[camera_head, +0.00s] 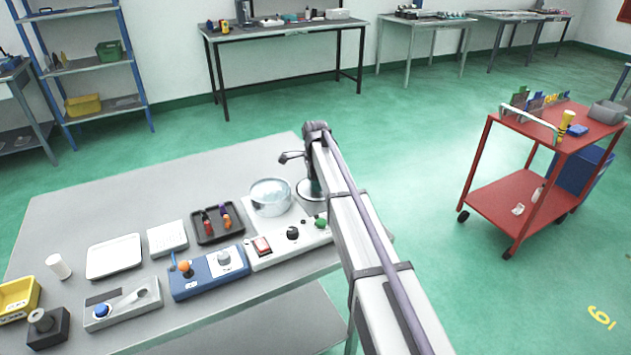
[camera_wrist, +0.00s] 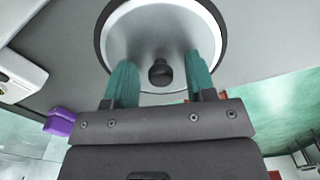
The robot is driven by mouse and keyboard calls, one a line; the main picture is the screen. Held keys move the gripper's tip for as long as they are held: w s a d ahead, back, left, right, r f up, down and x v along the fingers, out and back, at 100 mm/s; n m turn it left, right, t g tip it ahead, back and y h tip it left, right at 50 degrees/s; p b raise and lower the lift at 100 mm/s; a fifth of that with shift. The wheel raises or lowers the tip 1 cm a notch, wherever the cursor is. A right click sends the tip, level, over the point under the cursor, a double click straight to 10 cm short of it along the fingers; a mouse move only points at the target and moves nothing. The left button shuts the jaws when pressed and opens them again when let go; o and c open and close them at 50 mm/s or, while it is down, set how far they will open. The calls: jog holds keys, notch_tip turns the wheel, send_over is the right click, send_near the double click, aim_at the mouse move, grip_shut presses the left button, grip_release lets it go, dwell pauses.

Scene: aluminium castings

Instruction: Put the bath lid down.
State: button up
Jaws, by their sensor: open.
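The bath lid (camera_wrist: 150,30) is a round, pale grey disc with a dark rim and a black knob (camera_wrist: 161,73). In the head view, part of the lid (camera_head: 306,193) shows just right of the bath, apparently flat on the grey table, partly hidden by my arm. My gripper (camera_wrist: 159,60) is open, its two teal fingers on either side of the knob with gaps showing. My fingers are hidden in the head view. The bath (camera_head: 270,198) is a round, clear-looking vessel on a white base unit (camera_head: 277,243), with no lid on it.
A black tray (camera_head: 218,237) with small coloured items and a blue control box (camera_head: 206,273) stand left of the bath. The table (camera_head: 150,195) is bare behind them. A red trolley (camera_head: 515,183) stands off to the right, across open floor.

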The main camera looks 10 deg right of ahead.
notch_tip(320, 180, up, 13)
jog(key=p, duration=1.3)
jog(key=s+n, duration=1.7)
jog(key=s, duration=1.9)
jog(key=shift+s+d+f+n+b, duration=0.15)
jog(key=shift+s+f+n+b, duration=0.15)
jog(key=shift+s+f+b, duration=0.1)
